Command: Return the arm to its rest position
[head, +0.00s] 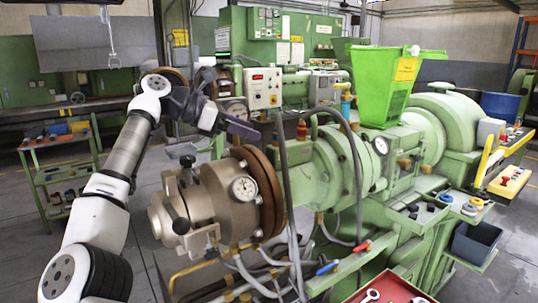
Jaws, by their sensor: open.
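My white and grey arm rises along the left side of the head view and bends at the top. My gripper (243,128) is dark and points to the right. It is open, and no object shows in it. I cannot tell the exact gap between the gripper and the machine. The finger faces are too small to make out.
A bright green hopper (383,90) stands on the extruder. Hoses (287,190) hang in front of it. A red tray (392,290) with tools is at the bottom right. A green shelf cart (48,170) stands at the left. Some floor (25,240) is clear at the left.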

